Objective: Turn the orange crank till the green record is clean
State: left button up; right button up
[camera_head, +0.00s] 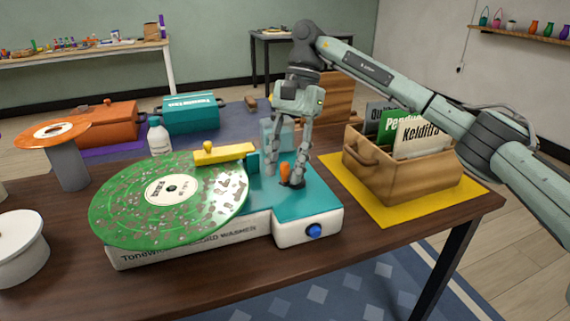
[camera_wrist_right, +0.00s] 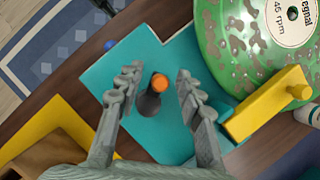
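The green record (camera_head: 205,205) lies flat on the record washer (camera_head: 190,243), with grey-brown dirt patches over much of it. It also shows in the right wrist view (camera_wrist_right: 238,55). The orange crank handle (camera_head: 284,171) stands on the teal top of the washer, right of the record. In the right wrist view the orange crank handle (camera_wrist_right: 159,83) sits between the fingers of my right gripper (camera_wrist_right: 156,82). Gaps show on both sides, so the fingers are open around it. My right gripper (camera_head: 287,178) comes down from above in the head view. My left gripper is not in view.
A yellow arm (camera_head: 224,154) reaches over the record. A blue knob (camera_head: 314,231) is on the washer's front. A wooden crate (camera_head: 400,180) with record sleeves stands right on a yellow mat. An orange record (camera_head: 52,132) on a stand and a white bottle (camera_head: 158,137) are left and behind.

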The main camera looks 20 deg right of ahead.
jog(key=shift+f, duration=0.1)
grip_shut()
dwell(0.4)
